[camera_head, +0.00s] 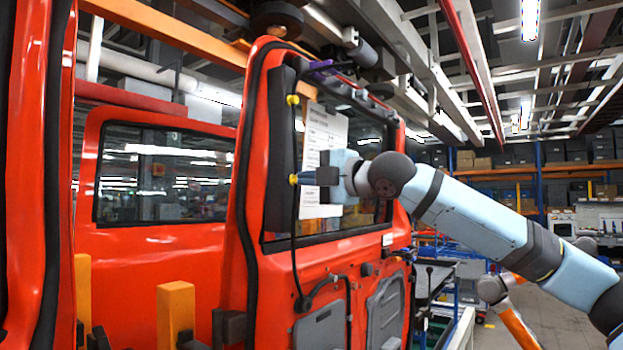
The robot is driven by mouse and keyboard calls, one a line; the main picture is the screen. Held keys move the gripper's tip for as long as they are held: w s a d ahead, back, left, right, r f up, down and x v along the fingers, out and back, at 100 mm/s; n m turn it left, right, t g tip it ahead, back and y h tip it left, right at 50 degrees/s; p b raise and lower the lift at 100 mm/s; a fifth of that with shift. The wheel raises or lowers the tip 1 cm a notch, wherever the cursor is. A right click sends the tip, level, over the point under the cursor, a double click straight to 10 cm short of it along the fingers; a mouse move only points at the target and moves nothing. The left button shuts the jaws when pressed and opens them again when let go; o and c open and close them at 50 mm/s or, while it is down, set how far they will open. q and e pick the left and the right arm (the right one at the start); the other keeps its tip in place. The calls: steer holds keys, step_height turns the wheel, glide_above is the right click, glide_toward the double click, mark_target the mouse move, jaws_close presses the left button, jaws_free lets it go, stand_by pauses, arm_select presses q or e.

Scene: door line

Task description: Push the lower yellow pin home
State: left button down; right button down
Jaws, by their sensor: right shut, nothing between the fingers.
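The lower yellow pin (293,179) sits on the black strip along the edge of the red door (236,230). My right gripper (302,178) is shut, with nothing between its fingers. Its fingertips are right at the pin and point left towards it. I cannot tell whether they touch it. An upper yellow pin (292,100) sits higher on the same strip. My left gripper is not in view.
A white paper sheet (324,135) hangs on the door's window behind my right gripper. Another red door (150,250) stands behind at the left. Orange posts (176,312) stand in front at the lower left. Steel beams cross overhead.

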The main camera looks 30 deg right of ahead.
steer(key=shift+w+r, duration=0.1)
steer(key=shift+w, duration=0.05)
steer(key=shift+w+a, duration=0.1)
steer(key=shift+w, duration=0.15)
stand_by(0.4)
steer(key=p+v, duration=0.2)
steer(key=v, duration=0.5)
steer(key=shift+a, duration=0.1)
stand_by(0.4)
